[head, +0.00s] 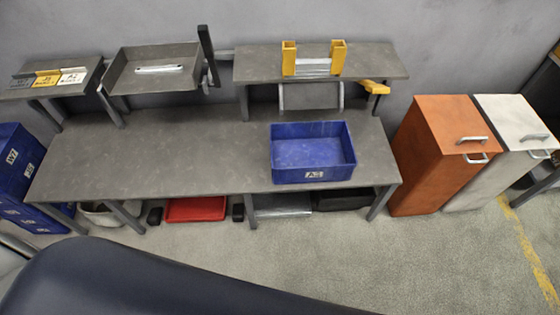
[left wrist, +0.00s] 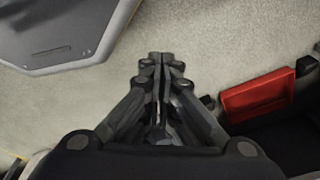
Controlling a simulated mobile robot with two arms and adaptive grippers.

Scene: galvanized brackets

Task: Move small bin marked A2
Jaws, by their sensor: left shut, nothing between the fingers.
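The small blue bin marked A2 (head: 312,174) sits upright on the right part of the grey workbench (head: 150,150) in the head view. It looks empty, and its white label faces the front edge. My left gripper (left wrist: 160,58) shows in the left wrist view, shut and empty above the floor. The bin does not show in the left wrist view, and neither gripper shows in the head view.
Blue bins (head: 22,165) are stacked left of the bench. A red tray (head: 196,209) lies under it and also shows in the left wrist view (left wrist: 258,95). An orange cabinet (head: 428,150) and white cabinet (head: 510,125) stand right. The bench's left and middle are clear.

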